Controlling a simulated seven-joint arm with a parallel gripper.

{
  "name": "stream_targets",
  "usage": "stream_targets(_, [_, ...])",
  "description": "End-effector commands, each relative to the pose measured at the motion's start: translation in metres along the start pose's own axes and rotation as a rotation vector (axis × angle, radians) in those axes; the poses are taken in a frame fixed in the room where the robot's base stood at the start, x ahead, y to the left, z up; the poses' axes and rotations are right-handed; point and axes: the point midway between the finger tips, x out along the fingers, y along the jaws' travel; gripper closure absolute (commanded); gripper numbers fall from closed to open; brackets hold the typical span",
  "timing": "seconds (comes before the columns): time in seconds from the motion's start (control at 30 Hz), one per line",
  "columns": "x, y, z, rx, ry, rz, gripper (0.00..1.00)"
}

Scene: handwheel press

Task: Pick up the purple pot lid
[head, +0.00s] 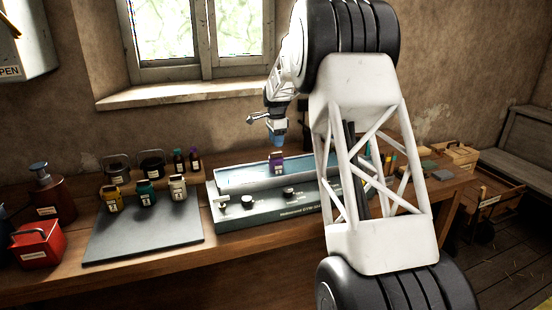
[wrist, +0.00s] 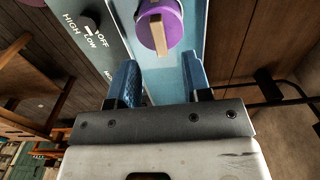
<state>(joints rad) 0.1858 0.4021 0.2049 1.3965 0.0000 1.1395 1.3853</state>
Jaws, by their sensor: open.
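A purple pot (head: 277,166) with a pale label stands on the light-blue top of the grey machine (head: 308,212). Its round purple lid (wrist: 172,22) shows from above in the wrist view, with a wooden bar handle (wrist: 157,28) across it. My gripper (head: 277,142) is above the pot in the head view. In the wrist view my gripper (wrist: 160,78) has its two blue fingers spread apart with nothing between them. The lid lies beyond the fingertips, roughly in line with the gap.
Yellow, teal and white pots (head: 146,192) stand on a dark grey mat (head: 140,238) at left. Dark pots (head: 152,163) and small bottles (head: 194,160) stand behind. A red container (head: 36,246) is at far left. The machine's front has knobs (head: 247,202). My arm hides its right part.

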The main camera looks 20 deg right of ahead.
Motion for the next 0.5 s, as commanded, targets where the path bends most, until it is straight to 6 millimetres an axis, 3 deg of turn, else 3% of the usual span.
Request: stream_targets(0.5, [0.01, 0.0002, 0.0003, 0.0, 0.0, 0.0, 0.55])
